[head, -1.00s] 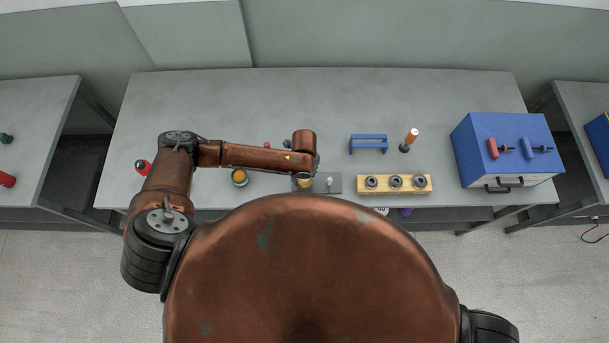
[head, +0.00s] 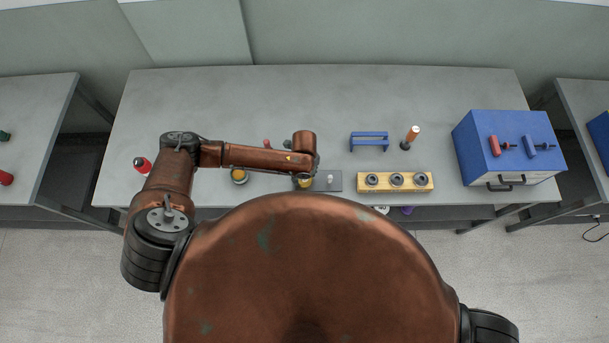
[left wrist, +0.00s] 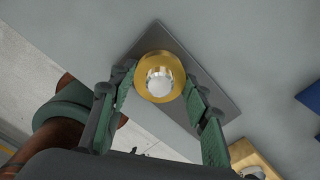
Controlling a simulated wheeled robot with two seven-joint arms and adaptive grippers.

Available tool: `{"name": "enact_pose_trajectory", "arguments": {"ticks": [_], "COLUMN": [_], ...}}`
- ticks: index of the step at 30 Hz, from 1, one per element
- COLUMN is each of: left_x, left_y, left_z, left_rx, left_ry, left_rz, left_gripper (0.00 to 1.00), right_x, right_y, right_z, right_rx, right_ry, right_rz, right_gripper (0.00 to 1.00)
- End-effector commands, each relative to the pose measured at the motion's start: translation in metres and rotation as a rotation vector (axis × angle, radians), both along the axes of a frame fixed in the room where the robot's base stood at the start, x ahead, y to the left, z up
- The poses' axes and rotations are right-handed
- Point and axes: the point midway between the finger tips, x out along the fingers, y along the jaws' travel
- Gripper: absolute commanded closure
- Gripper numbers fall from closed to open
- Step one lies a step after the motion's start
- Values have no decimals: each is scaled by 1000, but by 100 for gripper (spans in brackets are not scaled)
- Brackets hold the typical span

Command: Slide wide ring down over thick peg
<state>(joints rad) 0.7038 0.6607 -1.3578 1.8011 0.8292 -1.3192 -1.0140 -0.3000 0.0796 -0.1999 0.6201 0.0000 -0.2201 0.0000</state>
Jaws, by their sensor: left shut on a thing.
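The wide ring (left wrist: 146,87) is gold-coloured and lies between the two fingers of my left gripper (left wrist: 158,95), which is shut on it. The silver thick peg (left wrist: 160,84) shows inside the ring's opening, so the ring is lined up around it in the left wrist view. I cannot tell how far down the peg the ring is. The dark grey base plate (left wrist: 205,75) lies beneath. In the head view the ring (head: 305,182) shows below my left wrist at the plate's left end, and a thinner peg (head: 330,180) stands on the plate (head: 337,187). My right gripper is out of view.
A round yellow-rimmed piece (head: 239,176) lies left of the plate. A wooden block (head: 394,188) with several grey rings stands to the right, with a blue bracket (head: 369,135) behind it. A blue box (head: 505,135) is at the far right. The table's back is clear.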

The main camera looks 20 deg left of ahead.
Motion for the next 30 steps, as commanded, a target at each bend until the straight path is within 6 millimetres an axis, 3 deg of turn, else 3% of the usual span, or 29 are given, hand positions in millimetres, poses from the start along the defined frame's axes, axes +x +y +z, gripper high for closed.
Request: {"name": "enact_pose_trajectory", "arguments": {"ticks": [7,8,16,25,30], "left_x": [0,0,0,0,1], "left_y": [0,0,0,0,-1], "left_z": [-6,-6,-6,-4,13], "left_rx": [-1,-1,-1,0,-3], "left_ry": [-1,-1,-1,0,-1], "left_rz": [-1,-1,0,0,0], "left_gripper": [85,55,36,36,36], "right_x": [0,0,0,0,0], "right_y": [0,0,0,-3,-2], "right_z": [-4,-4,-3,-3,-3], "right_rx": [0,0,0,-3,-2], "right_ry": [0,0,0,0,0], "right_rz": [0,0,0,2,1], "right_gripper": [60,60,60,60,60]}}
